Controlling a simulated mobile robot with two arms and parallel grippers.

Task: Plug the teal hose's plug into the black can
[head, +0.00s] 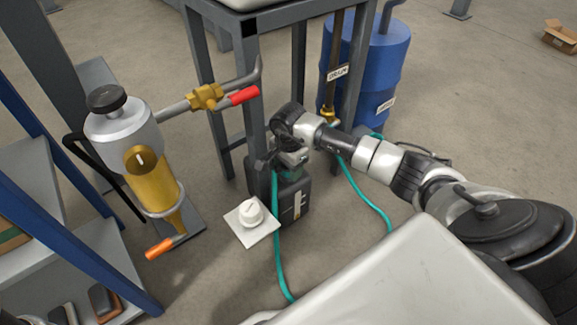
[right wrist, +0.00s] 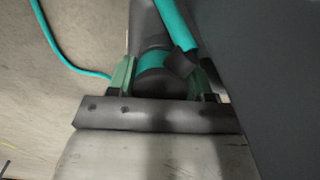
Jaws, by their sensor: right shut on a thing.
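The black can (head: 296,203) stands on the floor beside a grey frame leg, with a pale label on its side. My right gripper (head: 290,168) is directly above the can's top. In the right wrist view its green-padded fingers (right wrist: 163,78) are shut on the dark plug (right wrist: 158,82), which has a teal band. The teal hose (head: 277,245) hangs past the can to the floor and shows in the right wrist view (right wrist: 177,22). Whether the plug touches or sits in the can's opening is hidden by the gripper. My left gripper is not in view.
A white cap (head: 250,212) rests on a white plate in front of the can. A blue drum (head: 375,65) stands behind the grey frame (head: 245,90). A glass-and-metal filter (head: 140,150) with red- and orange-handled valves is at left, near blue shelving (head: 70,240).

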